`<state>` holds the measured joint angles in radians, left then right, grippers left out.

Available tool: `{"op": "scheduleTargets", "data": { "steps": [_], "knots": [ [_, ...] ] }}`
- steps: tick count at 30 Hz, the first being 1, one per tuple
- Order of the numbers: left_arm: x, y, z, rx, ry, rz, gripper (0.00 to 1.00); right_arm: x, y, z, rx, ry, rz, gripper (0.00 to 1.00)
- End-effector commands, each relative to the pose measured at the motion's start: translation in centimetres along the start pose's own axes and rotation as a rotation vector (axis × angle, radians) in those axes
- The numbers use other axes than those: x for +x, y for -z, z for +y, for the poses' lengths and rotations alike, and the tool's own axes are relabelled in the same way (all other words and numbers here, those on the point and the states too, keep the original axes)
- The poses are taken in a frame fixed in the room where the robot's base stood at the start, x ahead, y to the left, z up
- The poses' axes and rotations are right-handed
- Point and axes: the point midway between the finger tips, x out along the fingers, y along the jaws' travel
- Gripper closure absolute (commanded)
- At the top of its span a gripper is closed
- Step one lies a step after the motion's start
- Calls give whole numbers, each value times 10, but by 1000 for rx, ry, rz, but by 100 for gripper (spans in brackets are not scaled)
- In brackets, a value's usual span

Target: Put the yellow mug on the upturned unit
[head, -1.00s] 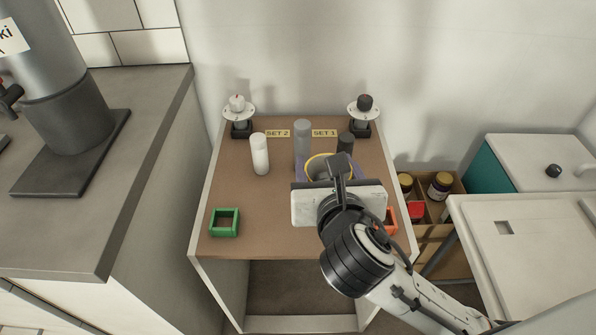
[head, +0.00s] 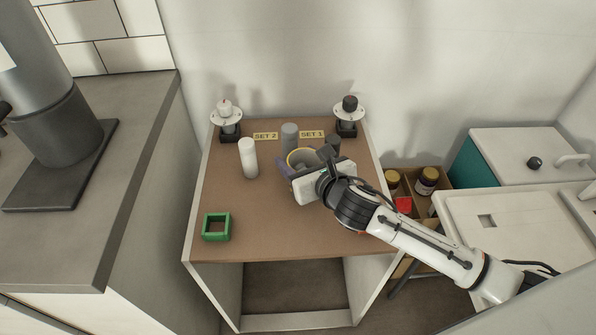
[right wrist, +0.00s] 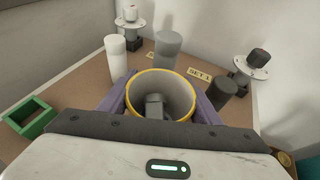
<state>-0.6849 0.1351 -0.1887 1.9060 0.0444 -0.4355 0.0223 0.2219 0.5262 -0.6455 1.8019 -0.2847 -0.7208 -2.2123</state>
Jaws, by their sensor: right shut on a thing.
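The yellow mug shows as a yellow rim around a grey inside (head: 303,155), towards the back of the brown table. My right gripper (head: 305,168) is shut on it, one purple finger on each side. The right wrist view shows the mug's rim and inside (right wrist: 178,88), with a dark grey block-like shape inside. I cannot tell how far the mug is above the table. Two disc-and-knob units stand at the back: one white-topped (head: 227,118), one black-topped (head: 347,115). I cannot tell which unit is the upturned one. My left gripper is out of view.
A white cylinder (head: 248,158), a grey cylinder (head: 289,137) and a dark cylinder (right wrist: 218,91) stand close around the mug. A green hollow square (head: 217,227) lies front left. Labels SET 2 (head: 265,136) and SET 1 (head: 312,134) lie behind. The front middle of the table is clear.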

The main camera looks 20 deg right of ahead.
Motion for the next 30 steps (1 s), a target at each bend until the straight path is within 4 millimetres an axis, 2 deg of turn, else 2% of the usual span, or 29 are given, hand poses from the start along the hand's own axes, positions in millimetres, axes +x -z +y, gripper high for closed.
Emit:
{"op": "scheduleTargets", "data": {
  "steps": [8, 20, 21, 23, 24, 30],
  "knots": [
    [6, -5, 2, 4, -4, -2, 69, 13, 32, 1, 3, -1, 0, 73],
    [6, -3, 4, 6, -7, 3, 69, 15, 36, 0, -1, 0, -2, 73],
    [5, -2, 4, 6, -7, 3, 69, 15, 37, 0, -1, 0, 1, 38],
    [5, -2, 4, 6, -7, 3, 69, 15, 37, 0, 0, 0, 1, 27],
    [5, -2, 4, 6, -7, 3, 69, 15, 37, 0, 0, 0, 1, 24],
    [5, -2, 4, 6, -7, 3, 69, 15, 37, 0, 0, 0, 1, 24]
  ]
}}
